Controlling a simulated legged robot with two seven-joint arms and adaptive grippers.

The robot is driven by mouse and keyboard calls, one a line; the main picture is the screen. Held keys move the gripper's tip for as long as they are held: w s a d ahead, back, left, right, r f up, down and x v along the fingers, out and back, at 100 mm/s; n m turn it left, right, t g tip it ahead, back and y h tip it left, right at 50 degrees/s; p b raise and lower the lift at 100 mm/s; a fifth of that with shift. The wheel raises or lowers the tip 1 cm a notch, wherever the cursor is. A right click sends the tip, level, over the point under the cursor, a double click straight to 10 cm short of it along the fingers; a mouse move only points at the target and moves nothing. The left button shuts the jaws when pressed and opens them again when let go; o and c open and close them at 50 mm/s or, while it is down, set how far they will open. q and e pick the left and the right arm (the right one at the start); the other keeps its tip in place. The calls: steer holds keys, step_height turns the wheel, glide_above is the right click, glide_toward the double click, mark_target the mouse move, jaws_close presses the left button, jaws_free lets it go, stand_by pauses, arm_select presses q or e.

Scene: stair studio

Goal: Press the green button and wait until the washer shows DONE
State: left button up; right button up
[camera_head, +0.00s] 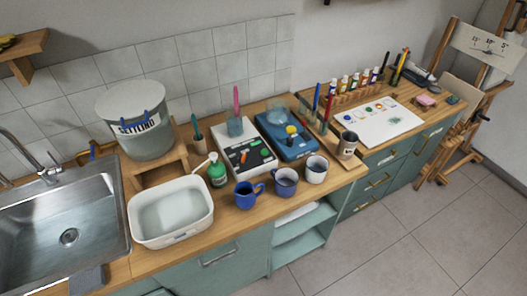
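Two devices stand side by side on the wooden counter, and I cannot tell for sure which is the washer. The other is a blue device (298,149) with a yellow knob (291,130) and a clear vessel (277,110). I cannot make out a green button or any DONE text at this size. Neither of my grippers is in view.
Blue, dark blue and white mugs (244,198) line the counter's front edge. A green pump bottle (217,174), white basin (150,238), lidded bucket marked SETTLING (145,145) and steel sink (30,235) are at left. Floor is clear.

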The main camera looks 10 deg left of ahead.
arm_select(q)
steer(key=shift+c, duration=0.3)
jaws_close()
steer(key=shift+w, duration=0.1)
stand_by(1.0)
